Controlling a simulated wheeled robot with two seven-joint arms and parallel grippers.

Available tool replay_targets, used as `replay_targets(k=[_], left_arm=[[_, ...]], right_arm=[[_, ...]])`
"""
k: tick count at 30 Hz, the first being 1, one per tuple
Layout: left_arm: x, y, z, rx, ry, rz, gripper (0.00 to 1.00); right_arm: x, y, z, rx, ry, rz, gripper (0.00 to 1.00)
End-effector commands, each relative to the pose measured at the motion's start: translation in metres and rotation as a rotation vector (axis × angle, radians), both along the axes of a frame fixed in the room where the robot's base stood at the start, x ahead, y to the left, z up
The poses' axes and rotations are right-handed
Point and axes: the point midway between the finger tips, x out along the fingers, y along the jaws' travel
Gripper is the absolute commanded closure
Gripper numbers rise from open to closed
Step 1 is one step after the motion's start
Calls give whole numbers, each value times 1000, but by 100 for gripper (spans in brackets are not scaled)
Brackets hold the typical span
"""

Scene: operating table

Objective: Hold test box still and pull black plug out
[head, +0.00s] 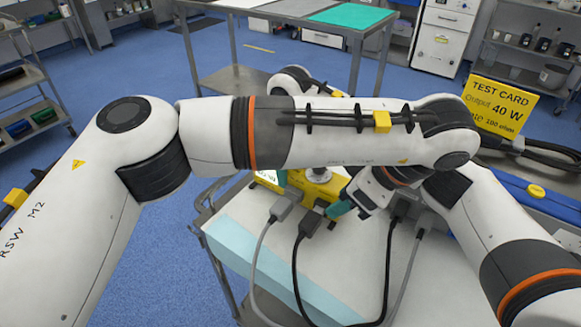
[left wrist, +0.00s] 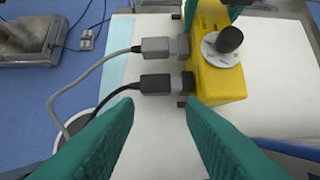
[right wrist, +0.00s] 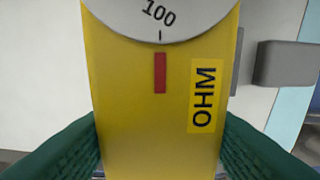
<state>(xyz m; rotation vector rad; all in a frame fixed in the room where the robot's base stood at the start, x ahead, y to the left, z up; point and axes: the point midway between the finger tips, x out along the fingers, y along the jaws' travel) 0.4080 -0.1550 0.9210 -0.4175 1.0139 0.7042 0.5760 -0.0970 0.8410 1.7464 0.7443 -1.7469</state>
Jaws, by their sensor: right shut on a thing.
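The yellow test box (left wrist: 222,88) lies on the white table top. The black plug (left wrist: 158,84) sits at the box's side with a black cable; it also shows in the head view (head: 311,222). A grey plug (left wrist: 158,46) sits beside it. My right gripper (right wrist: 162,122) is shut on the box, one teal finger on each side; its fingers also show at the top of the left wrist view. My left gripper (left wrist: 160,108) is open and empty, its fingers apart near the black plug. In the head view my arm hides much of the box.
More plugs (head: 402,210) with cables lie right of the black plug. A pale blue strip (head: 232,240) runs along the table's left edge. Bare white table surface shows around the cables.

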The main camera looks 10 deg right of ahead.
Motion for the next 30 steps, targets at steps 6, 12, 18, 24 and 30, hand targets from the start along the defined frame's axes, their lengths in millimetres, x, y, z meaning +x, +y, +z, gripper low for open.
replay_targets(k=[6, 12, 18, 24, 30], left_arm=[[0, 1, -1, -23, 8, 28, 47], [-3, 5, -5, -193, 76, 270, 47], [3, 13, 4, -386, 115, 721, 47], [24, 27, 20, -491, 57, 1167, 47], [37, 37, 30, -542, 12, 1459, 47]], right_arm=[[0, 0, 0, 0, 0, 0, 82], [0, 0, 1, 1, -1, 0, 82], [0, 0, 1, 1, -1, 0, 82], [0, 0, 1, 1, -1, 0, 82], [0, 0, 1, 1, -1, 0, 82]])
